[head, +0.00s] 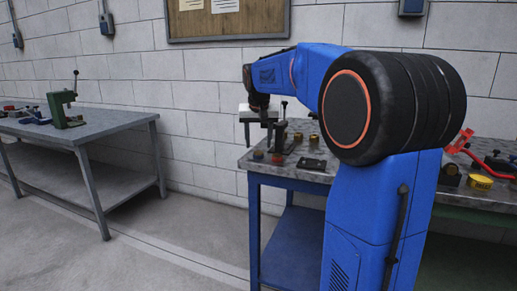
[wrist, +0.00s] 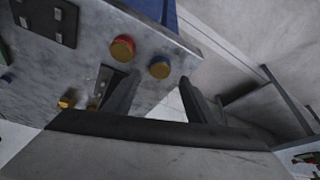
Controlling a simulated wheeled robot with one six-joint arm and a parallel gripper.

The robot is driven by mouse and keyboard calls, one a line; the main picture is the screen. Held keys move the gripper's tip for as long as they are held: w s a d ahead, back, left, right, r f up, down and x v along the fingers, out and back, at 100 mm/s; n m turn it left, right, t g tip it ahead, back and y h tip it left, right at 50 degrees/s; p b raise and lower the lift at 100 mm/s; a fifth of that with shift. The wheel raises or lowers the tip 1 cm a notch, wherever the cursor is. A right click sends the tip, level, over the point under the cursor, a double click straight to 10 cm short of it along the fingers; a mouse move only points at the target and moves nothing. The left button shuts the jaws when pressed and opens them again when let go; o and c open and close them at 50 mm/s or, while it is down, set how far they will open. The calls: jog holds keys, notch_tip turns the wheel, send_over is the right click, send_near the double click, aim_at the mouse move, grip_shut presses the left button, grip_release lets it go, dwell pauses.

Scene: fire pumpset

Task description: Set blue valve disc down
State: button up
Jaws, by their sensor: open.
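My gripper (head: 258,135) is open above the left end of the metal-topped bench in the head view. In the wrist view, my gripper (wrist: 158,88) has its two dark fingers spread apart, with nothing held between them. A small blue patch (wrist: 6,78) shows at the left edge of the wrist view, too cut off to identify.
The bench top (wrist: 75,70) also carries a dark plate with studs (wrist: 45,20) and smaller brass pieces (wrist: 66,102). In the head view, red-handled parts (head: 460,142) lie right of my arm. A second table (head: 100,118) with a green press (head: 63,108) stands left, across open floor.

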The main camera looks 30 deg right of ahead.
jog(key=v, duration=0.8)
jog(key=s+a+f+n, duration=0.1)
jog(key=s+a+f, duration=0.25)
jog(key=s, duration=0.25)
jog(key=s+a+f+n+y, duration=0.1)
jog(key=s+a+f, duration=0.25)
jog(key=s, duration=0.25)
jog(key=s+a+f+n, duration=0.1)
jog(key=s+a+f, duration=0.25)
jog(key=s, duration=0.35)
jog(key=s+a+f+n+y, duration=0.1)
jog(key=s+a+f+n, duration=0.2)
jog(key=s+f, duration=1.1)
jog(key=shift+s+a+f+t, duration=0.4)
jog(key=shift+s+a, duration=0.65)
jog(key=shift+a, duration=0.15)
jog(key=shift+r, duration=0.1)
